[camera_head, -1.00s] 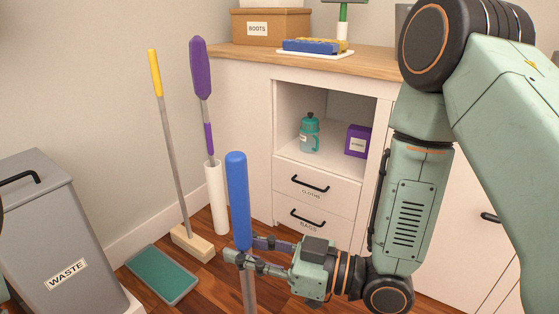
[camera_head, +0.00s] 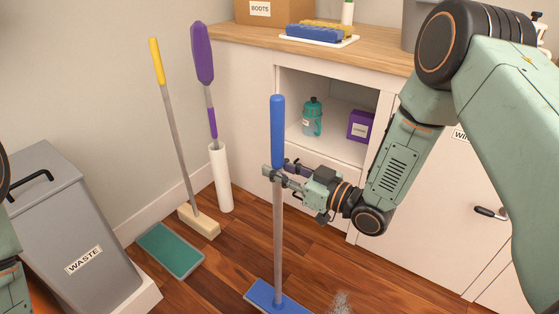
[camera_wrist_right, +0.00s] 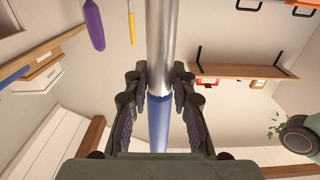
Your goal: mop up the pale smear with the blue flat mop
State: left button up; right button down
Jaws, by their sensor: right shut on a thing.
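The blue flat mop stands upright in the head view, with a blue grip (camera_head: 277,130), a grey pole (camera_head: 278,235) and a flat blue head (camera_head: 268,296) on the floor. My right gripper (camera_head: 272,172) is shut on the pole just below the blue grip. In the right wrist view the pole (camera_wrist_right: 162,45) runs between the fingers. The pale smear (camera_head: 340,302) is on the wood floor to the right of the mop head, partly cut off by the bottom edge. My left gripper is not in view.
A grey waste bin (camera_head: 65,225) stands at the left. A teal mat (camera_head: 170,250), a yellow-handled broom (camera_head: 198,220) and a purple duster (camera_head: 203,55) in a white tube (camera_head: 221,178) are near the wall. A white cabinet (camera_head: 325,215) stands behind the mop.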

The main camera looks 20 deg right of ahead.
aim_at(279, 186)
jog(key=shift+w, duration=0.15)
jog(key=shift+d, duration=0.1)
jog(key=shift+f+b, duration=1.85)
jog(key=shift+f, duration=0.75)
jog(key=shift+r, duration=0.15)
